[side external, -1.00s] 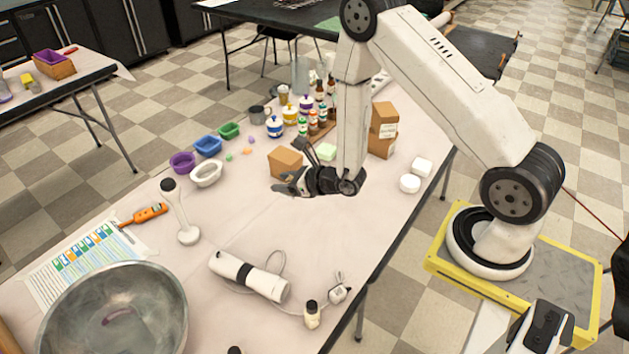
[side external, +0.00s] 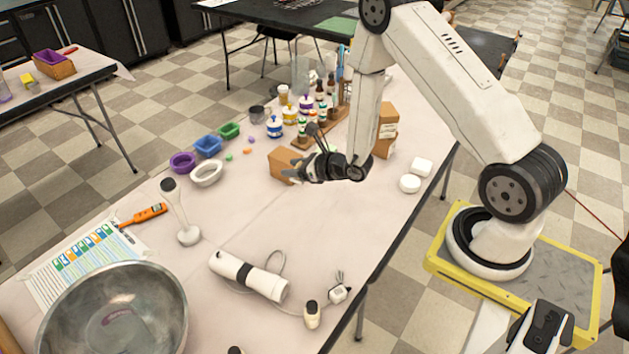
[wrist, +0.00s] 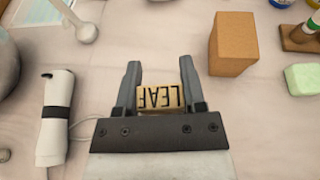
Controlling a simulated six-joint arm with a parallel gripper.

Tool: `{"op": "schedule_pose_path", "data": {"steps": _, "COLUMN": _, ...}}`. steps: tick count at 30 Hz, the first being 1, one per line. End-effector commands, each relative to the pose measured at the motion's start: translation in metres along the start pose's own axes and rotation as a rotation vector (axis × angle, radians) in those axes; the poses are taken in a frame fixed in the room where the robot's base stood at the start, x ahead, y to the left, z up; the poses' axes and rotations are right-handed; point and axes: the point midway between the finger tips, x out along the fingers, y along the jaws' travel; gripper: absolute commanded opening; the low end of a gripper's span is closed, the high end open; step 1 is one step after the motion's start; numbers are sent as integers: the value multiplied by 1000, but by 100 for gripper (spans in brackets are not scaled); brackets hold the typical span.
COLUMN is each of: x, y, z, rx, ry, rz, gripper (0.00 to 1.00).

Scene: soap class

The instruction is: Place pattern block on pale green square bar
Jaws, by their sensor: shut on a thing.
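The pattern block (wrist: 160,101) is a small tan block with the word LEAF on its face. My gripper (wrist: 160,67) is shut on it, with one finger on each side. In the side external view my gripper (side external: 305,171) is above the table, in front of a brown block, and I cannot make out the pattern block there. The pale green square bar (wrist: 303,79) lies on the table at the right edge of the wrist view, apart from my gripper.
A brown block (wrist: 232,44) stands between my gripper and the green bar in the wrist view; it also shows in the side external view (side external: 284,163). Bottles on a wooden rack (side external: 322,127) stand behind. A white cylindrical device (side external: 249,275) lies in front.

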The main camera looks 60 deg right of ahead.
Motion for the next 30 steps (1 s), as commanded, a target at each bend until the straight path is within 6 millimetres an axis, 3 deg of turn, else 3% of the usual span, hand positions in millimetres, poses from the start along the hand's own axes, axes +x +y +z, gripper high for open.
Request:
{"op": "schedule_pose_path", "data": {"steps": 12, "x": -29, "y": -112, "z": 5, "rx": 38, "ry": -9, "rz": -91, "gripper": 0}}
{"op": "schedule_pose_path", "data": {"steps": 18, "x": -51, "y": -157, "z": 2, "rx": 44, "ry": 0, "rz": -130, "gripper": 0}}
{"op": "schedule_pose_path", "data": {"steps": 24, "x": -66, "y": -182, "z": 0, "rx": 47, "ry": 6, "rz": -154, "gripper": 0}}
{"op": "schedule_pose_path", "data": {"steps": 30, "x": -70, "y": -188, "z": -1, "rx": 46, "ry": 10, "rz": -159, "gripper": 0}}
